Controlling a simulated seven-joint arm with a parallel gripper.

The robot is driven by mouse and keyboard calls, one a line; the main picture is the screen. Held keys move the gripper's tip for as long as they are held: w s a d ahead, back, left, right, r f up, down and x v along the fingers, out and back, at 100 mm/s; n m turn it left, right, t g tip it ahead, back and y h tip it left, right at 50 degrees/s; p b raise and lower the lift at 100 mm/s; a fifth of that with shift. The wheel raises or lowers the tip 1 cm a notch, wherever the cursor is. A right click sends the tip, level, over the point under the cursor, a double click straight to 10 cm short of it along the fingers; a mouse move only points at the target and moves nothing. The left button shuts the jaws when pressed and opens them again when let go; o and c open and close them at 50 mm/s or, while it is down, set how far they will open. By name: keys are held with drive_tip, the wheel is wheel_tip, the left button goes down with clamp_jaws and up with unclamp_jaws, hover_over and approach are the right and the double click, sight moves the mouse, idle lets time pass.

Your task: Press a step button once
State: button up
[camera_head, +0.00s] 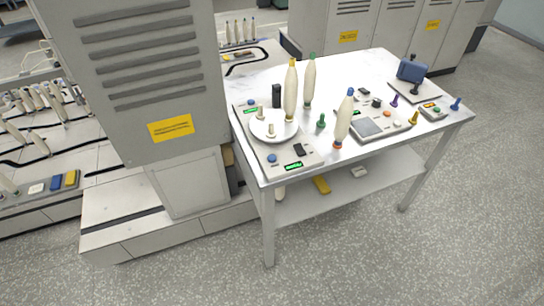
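A grey flat device (263,165) lies at the left front of the white table. It carries a round white plate (265,133) with small pegs, and two lit green displays, one near its front (293,166) and one near its back (250,111). A round blue button (272,158) sits by the front left corner, and a second blue button (251,102) near the back. Which of these is the step button, I cannot tell. A small grey box (433,112) at the right has a green spot and a yellow-orange patch. My gripper is not in view.
Tall cream bobbins with yellow (291,95), green (309,85) and blue (344,120) tops stand on the table. A grey panel (372,126), small coloured pegs and a blue clamp-like tool (411,70) fill the right side. A vented cabinet (150,80) stands left. The floor in front is clear.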

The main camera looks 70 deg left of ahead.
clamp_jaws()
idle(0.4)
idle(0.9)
